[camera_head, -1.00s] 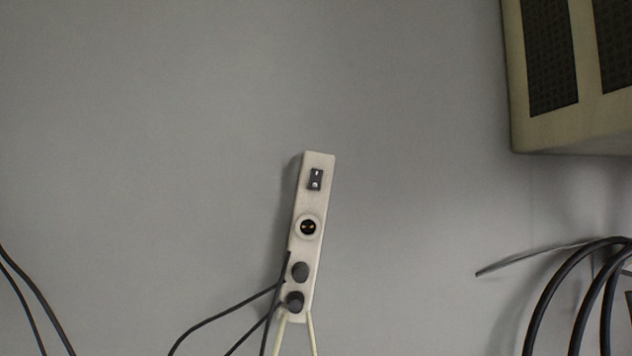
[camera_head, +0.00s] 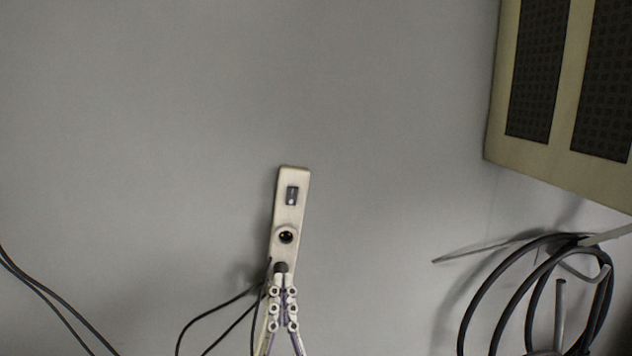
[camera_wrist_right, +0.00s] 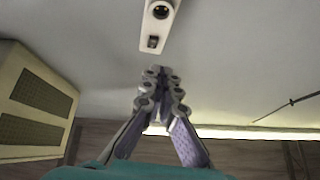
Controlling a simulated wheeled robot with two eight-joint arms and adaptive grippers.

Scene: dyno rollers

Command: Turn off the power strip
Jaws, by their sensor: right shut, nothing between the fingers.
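The power strip (camera_head: 293,180) is a long cream bar on the grey surface in the middle of the head view. A dark rocker switch (camera_head: 292,195) sits near its upper end, with a round socket (camera_head: 286,236) below it. My right gripper (camera_head: 282,280) comes in from the bottom, shut and empty, and covers the strip's lower end in this view. In the right wrist view, the strip (camera_wrist_right: 148,38) is at the top with its switch (camera_wrist_right: 153,41) beyond the fingertips (camera_wrist_right: 160,72); a gap shows between them. My left gripper is not in view.
A cream box with dark mesh panels (camera_head: 535,75) is at the upper right. Coiled black cables (camera_head: 490,290) hang at the lower right, by a grey rod (camera_head: 470,250). Thin black cords (camera_head: 215,312) run left from the strip. The surface above the strip is clear.

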